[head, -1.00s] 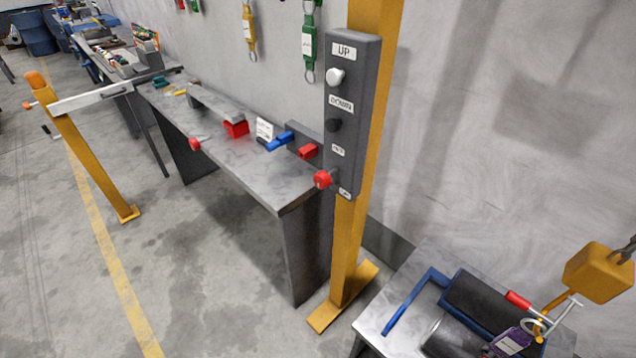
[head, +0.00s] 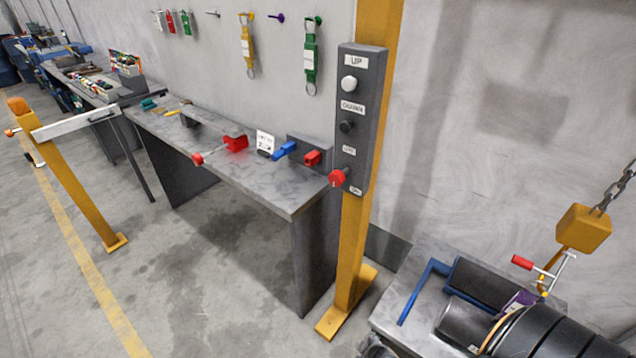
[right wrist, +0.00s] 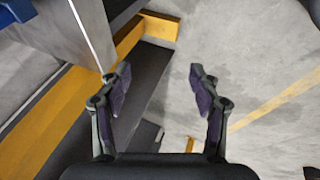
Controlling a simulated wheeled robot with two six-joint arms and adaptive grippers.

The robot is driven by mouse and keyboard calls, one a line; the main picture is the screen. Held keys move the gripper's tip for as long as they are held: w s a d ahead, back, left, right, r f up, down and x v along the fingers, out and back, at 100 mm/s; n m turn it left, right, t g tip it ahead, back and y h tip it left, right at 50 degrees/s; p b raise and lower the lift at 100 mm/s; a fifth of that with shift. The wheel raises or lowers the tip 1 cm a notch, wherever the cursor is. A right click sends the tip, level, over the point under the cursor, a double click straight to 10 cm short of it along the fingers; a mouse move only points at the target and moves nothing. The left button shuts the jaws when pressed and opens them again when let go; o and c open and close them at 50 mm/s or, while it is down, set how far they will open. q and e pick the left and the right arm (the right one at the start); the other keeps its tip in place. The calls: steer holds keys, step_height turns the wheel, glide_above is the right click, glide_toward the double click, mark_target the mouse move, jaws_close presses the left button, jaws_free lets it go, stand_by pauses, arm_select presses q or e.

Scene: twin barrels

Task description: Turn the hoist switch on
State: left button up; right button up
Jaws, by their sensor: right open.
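The grey hoist control box (head: 359,120) is fixed to a yellow post in the head view. It carries a white UP button (head: 349,84), a dark DOWN button (head: 347,126) and, near its lower end, the red hoist switch (head: 338,178). The switch knob sticks out between a label that seems to read OFF, above, and one that seems to read ON, below. My right gripper (right wrist: 160,85) is open and empty in the right wrist view, apart from the switch. Its fingers do not show in the head view. My left gripper is not in view.
The yellow post (head: 358,240) stands beside a grey workbench (head: 270,184) with red and blue items. A yellow hoist block (head: 583,229) hangs on a chain at the right, above a low table (head: 415,262). Key tags hang on the wall.

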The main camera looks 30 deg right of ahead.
steer(key=w+d+r+n+t, duration=0.1)
steer(key=w+r+n+t, duration=0.1)
steer(key=w+r, duration=0.55)
steer(key=n+t+h+b, duration=0.2)
steer(key=n+t+h, duration=0.2)
steer(key=n+t, duration=0.35)
glide_toward(338, 182)
arm_select(q)
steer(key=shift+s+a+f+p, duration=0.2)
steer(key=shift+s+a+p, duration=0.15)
steer(key=shift+p, duration=0.55)
arm_select(e)
steer(key=shift+t, duration=0.45)
steer(key=x, duration=1.1)
steer(key=shift+w+d+f, duration=0.25)
steer(key=shift+w+f, duration=0.05)
steer(key=shift+f, duration=0.05)
